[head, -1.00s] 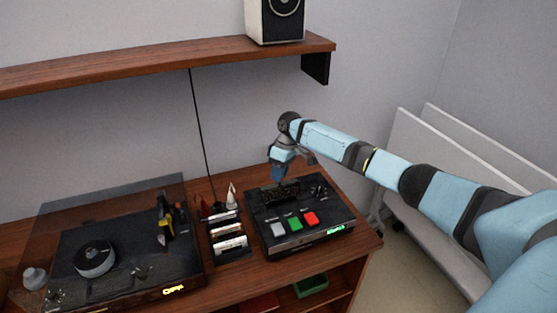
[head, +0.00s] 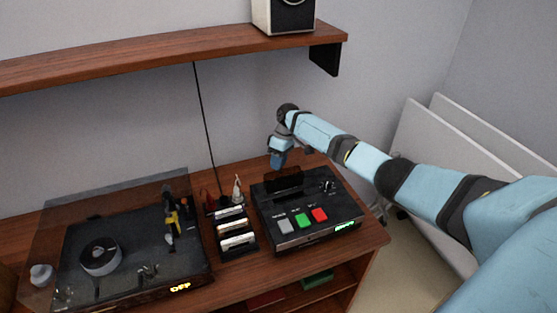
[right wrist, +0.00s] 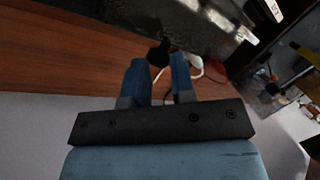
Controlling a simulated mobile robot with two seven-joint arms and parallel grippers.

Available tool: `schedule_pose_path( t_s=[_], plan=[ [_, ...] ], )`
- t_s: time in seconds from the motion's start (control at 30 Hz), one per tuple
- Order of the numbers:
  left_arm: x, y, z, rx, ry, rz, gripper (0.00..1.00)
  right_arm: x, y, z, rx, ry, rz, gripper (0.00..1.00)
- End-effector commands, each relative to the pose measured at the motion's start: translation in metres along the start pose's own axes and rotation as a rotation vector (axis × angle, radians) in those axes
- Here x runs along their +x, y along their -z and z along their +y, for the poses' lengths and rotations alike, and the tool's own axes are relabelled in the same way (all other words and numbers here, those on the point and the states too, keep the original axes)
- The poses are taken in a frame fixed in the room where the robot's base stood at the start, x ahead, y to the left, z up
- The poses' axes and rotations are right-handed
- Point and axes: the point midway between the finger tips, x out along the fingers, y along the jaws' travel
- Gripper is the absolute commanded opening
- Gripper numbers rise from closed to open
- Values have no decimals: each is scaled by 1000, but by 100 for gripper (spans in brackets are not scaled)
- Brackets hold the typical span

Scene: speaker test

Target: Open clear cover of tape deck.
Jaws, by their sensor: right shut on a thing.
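The black tape deck (head: 325,224) sits at the right of the wooden desk. Its clear cover (head: 284,184), which looks dark, stands tilted up at the back of the deck's top. My right gripper (head: 278,166) is just behind and above the cover's upper edge. In the right wrist view, the two blue fingers of the right gripper (right wrist: 159,64) are close together with a small dark piece between their tips. It appears to be part of the cover, but the exact contact is hidden in the head view. My left gripper is out of view.
A turntable (head: 130,240) under a clear lid is at the left. A rack of cassettes (head: 236,232) stands close to the deck's left side. A wall shelf (head: 180,55) with a speaker (head: 284,14) hangs above. White panels (head: 430,150) lean at the right.

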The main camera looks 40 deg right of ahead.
Motion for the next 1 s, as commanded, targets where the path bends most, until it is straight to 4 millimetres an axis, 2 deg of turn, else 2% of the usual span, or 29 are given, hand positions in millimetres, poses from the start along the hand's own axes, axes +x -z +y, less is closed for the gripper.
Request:
schedule_pose_path(
  t_s=[0.2,0.73,0.77,0.87,1.0],
  plan=[
    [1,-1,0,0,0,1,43,10,-5,3,24,47,-58,0],
    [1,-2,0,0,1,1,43,14,-8,2,31,65,-81,0],
    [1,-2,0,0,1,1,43,14,-8,2,31,65,-82,28],
    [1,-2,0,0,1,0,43,14,-8,2,31,65,-82,50],
    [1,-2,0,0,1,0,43,15,-7,1,29,67,-83,50]
  ],
)
